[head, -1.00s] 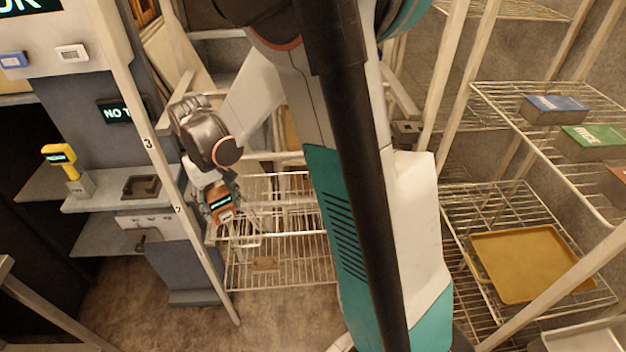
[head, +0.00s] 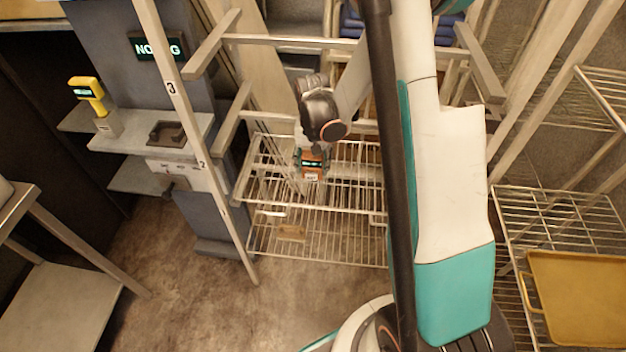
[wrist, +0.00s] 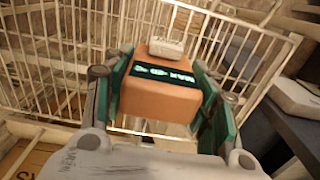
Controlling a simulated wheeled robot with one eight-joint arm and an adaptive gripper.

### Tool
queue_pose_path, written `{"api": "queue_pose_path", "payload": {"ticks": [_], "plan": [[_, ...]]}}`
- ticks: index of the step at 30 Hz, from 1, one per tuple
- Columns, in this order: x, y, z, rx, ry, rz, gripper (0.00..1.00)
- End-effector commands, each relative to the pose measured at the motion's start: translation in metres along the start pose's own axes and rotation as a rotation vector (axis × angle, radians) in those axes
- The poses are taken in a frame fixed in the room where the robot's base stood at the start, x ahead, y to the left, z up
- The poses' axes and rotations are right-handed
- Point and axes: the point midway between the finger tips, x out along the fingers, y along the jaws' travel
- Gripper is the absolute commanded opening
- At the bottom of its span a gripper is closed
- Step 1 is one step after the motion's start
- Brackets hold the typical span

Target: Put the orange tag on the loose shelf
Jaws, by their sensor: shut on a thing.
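My gripper (head: 311,160) is shut on the orange tag (head: 312,174). In the wrist view the orange tag (wrist: 158,98) is a block with a dark display with green lettering and a small pale piece at its far edge. The teal fingers of my gripper (wrist: 160,100) press on its two sides. In the head view the tag appears over the upper wire shelf (head: 345,202) of the middle rack; I cannot tell whether it touches the wires. White wire bars (wrist: 225,17) surround it in the wrist view. Which level is the loose one is unclear.
A lower wire shelf (head: 340,255) carries a small brown piece (head: 292,232). A pale upright post (head: 190,125) stands left of the rack. A yellow handheld device (head: 88,92) stands on the left counter. A yellow tray (head: 580,290) lies on the right rack. Floor is open at front left.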

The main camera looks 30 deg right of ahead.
Motion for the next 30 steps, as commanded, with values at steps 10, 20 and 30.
{"api": "queue_pose_path", "payload": {"ticks": [10, 20, 30], "plan": [[0.03, 0.0, 0.0, -0.001, 0.0, 0.0, 0.28], [0.062, 0.0, 0.0, -0.001, 0.0, 0.0, 0.28], [0.064, 0.0, 0.0, -0.001, 0.0, 0.0, 0.62]]}}
